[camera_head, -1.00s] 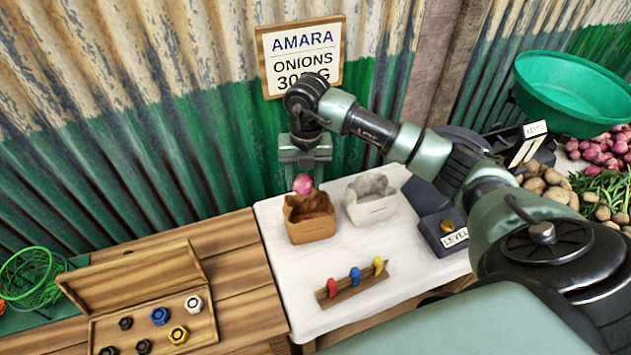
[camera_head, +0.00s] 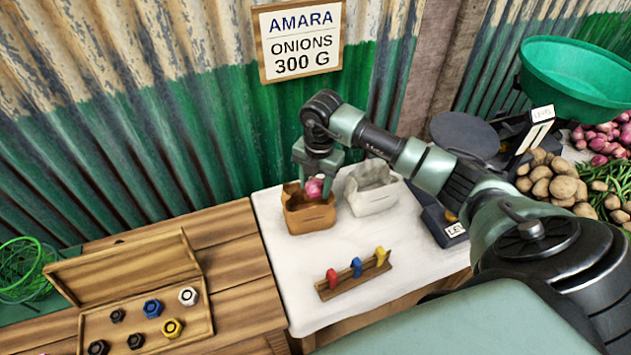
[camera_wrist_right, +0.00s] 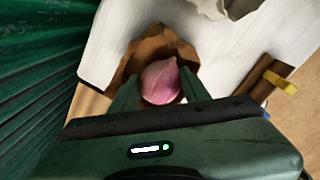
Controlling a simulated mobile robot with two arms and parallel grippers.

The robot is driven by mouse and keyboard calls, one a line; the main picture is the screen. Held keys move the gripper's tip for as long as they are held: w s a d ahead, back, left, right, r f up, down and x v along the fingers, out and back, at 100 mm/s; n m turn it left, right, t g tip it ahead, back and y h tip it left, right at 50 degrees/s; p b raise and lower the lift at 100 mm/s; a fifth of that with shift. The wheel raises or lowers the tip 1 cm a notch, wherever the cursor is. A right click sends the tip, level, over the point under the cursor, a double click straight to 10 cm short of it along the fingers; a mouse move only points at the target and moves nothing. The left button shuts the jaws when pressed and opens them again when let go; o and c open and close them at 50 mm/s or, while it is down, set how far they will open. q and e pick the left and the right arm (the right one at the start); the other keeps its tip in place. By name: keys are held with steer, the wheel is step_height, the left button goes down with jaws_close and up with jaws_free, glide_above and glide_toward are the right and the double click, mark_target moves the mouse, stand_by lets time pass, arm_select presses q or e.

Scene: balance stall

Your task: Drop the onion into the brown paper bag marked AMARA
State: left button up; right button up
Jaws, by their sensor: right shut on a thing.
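A pink-purple onion (camera_head: 314,188) is held by my right gripper (camera_head: 316,182) at the mouth of the brown paper bag (camera_head: 311,219). In the right wrist view the onion (camera_wrist_right: 161,82) sits between the two fingers, with the open brown bag (camera_wrist_right: 150,47) around and beneath it. The gripper is shut on the onion. The bag stands upright on the white cloth; no name can be read on it in these views. A sign (camera_head: 299,42) on the wall reads AMARA, ONIONS 300 G. My left gripper is not in view.
A white bag (camera_head: 372,197) stands just right of the brown one. A rack with coloured clips (camera_head: 354,274) is in front. A scale with a dark pan (camera_head: 465,134) stands right. An open wooden box of weights (camera_head: 146,326) is at left.

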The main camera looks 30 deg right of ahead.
mark_target(318, 183)
steer(key=shift+f, duration=0.15)
steer(key=o, duration=1.5)
steer(key=shift+c, duration=0.2)
steer(key=r, duration=0.2)
steer(key=r+b, duration=0.1)
steer(key=r, duration=0.4)
steer(key=shift+s+d+r, duration=0.1)
steer(key=shift+s+r, duration=0.15)
steer(key=shift+r, duration=0.15)
steer(key=shift+f, duration=0.1)
